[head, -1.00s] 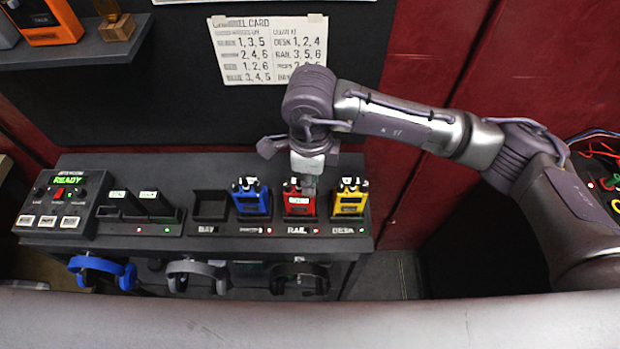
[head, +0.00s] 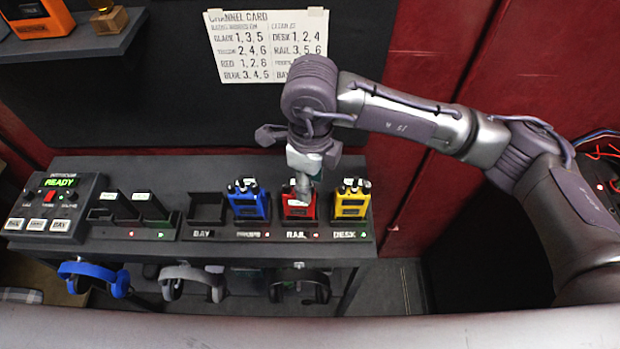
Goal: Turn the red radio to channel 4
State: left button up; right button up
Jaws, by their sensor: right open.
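The red radio (head: 293,209) stands upright in the dock labelled RAIL, between the blue and yellow radios. My right gripper (head: 303,192) points down from above at the top of the red radio and covers part of it. The knob and the fingertips are too small and overlapped to tell whether they touch. The channel setting cannot be read. The channel card (head: 268,46) hangs on the dark board behind and lists RED 1, 2, 6 and RAIL 3, 5, 6. My left gripper is not in view.
The blue radio (head: 248,204) and yellow radio (head: 352,203) stand close on either side. An empty dock (head: 206,212) labelled BAY is to the left, then a control box (head: 54,205) reading READY. Headsets (head: 189,281) hang below the shelf's front edge.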

notch_tip(320, 180, up, 12)
jog(key=shift+w, duration=0.15)
dwell(0.4)
jog(key=shift+d, duration=0.1)
